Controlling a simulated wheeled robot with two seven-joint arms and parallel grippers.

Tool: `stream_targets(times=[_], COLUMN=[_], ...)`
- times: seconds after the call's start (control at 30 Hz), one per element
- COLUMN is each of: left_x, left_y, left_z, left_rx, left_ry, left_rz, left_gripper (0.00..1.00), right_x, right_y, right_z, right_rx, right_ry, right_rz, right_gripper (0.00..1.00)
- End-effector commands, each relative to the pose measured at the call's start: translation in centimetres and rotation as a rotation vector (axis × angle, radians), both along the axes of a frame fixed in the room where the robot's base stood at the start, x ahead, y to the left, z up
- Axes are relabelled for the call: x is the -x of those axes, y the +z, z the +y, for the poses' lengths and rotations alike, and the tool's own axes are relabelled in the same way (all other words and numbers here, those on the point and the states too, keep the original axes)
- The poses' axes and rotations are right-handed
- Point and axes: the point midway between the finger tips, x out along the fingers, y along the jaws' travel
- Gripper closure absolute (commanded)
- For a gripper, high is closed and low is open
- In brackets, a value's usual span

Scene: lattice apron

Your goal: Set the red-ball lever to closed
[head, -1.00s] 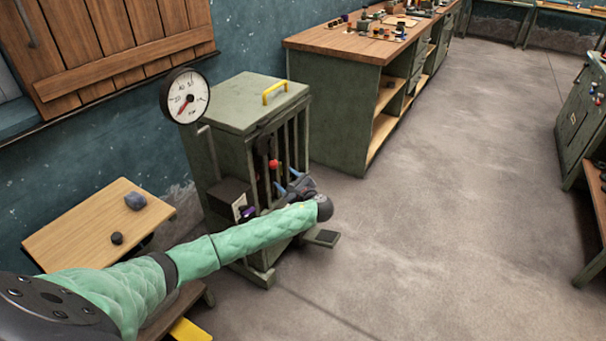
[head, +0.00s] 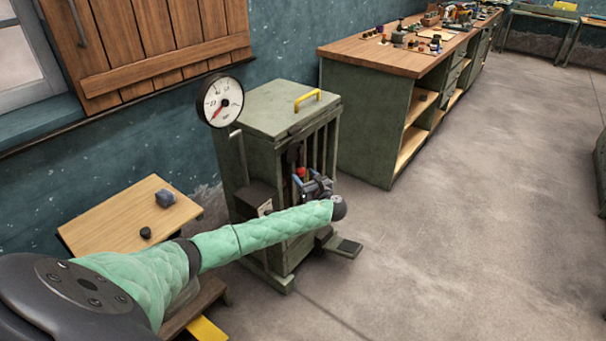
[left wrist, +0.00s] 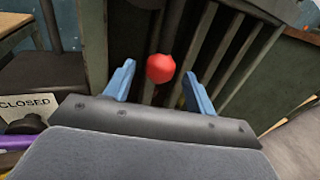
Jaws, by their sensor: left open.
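The red ball (left wrist: 160,68) of the lever shows between the two blue fingers of my left gripper (left wrist: 158,85) in the left wrist view, with a gap on each side. In the head view the red ball (head: 301,172) sits at the front of the green slatted cabinet (head: 285,118), just beyond my left gripper (head: 312,184). The left gripper is open. A sign reading CLOSED (left wrist: 24,106) shows at the left in the left wrist view. The lever's shaft is mostly hidden. My right gripper is not in view.
A round gauge (head: 220,100) stands at the cabinet's left. A small wooden table (head: 120,222) with two dark lumps is left of it. A long workbench (head: 375,60) stands behind to the right. The floor at the right is clear.

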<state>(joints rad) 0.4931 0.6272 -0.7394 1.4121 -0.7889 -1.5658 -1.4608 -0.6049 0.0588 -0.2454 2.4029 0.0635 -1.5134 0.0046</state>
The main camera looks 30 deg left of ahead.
Motion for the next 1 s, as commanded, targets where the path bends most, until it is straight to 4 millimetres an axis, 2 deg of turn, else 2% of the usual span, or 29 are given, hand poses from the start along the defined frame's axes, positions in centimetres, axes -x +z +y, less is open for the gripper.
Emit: stream_targets(times=[0.2, 0.47, 0.57, 0.77, 1.0], left_x=[-0.67, -0.73, -0.72, -0.72, -0.67], left_y=[0.03, 0.0, 0.0, -0.01, 0.07], left_z=[1.31, 1.4, 1.39, 1.39, 1.38], left_rx=[0.0, 0.001, 0.001, 0.001, 0.0], left_ry=[0.0, 0.0, -0.001, -0.001, -0.001], left_rz=[0.0, 0.0, 0.0, 0.0, 0.004], left_gripper=[0.45, 0.45, 0.6, 1.0, 1.0], right_x=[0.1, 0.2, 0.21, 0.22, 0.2], right_y=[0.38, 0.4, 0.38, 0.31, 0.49], right_z=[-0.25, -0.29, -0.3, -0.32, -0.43], right_rx=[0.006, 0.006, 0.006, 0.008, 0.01], right_ry=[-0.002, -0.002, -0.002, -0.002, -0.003], right_rz=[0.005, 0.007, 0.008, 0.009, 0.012], right_gripper=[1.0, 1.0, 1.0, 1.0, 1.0])
